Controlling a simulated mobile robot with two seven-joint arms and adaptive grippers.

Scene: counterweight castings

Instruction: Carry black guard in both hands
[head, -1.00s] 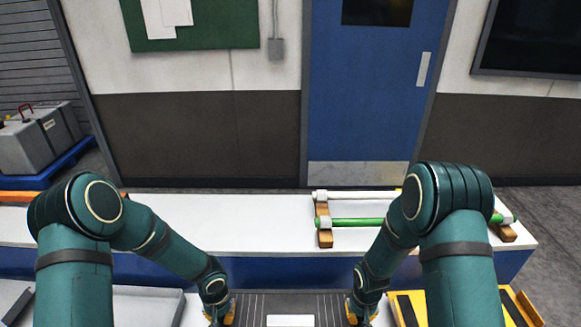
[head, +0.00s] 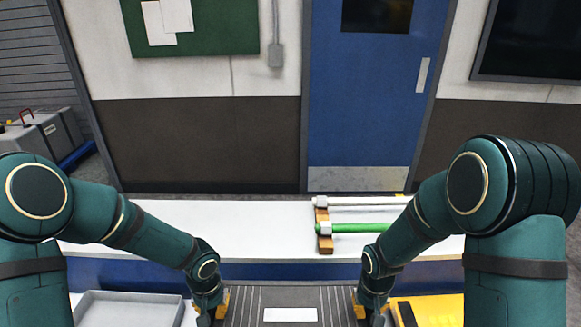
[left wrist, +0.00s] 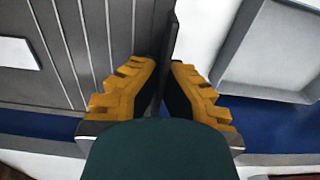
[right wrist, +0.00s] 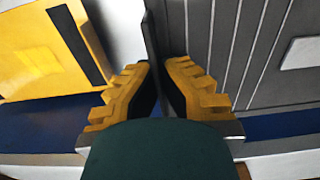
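The black guard (head: 262,305) is a dark grey ribbed panel with a white label, at the bottom middle of the head view. Its near part is cut off by the frame. My left gripper (head: 222,304) is shut on its left edge; in the left wrist view the yellow fingers (left wrist: 166,85) lie on either side of a thin upright flange. My right gripper (head: 359,304) is shut on the right edge; in the right wrist view its fingers (right wrist: 157,85) also straddle a flange.
Beyond, a white-topped bench (head: 260,222) with blue front holds a green bar (head: 350,228) and a white bar (head: 360,201) on wooden supports.

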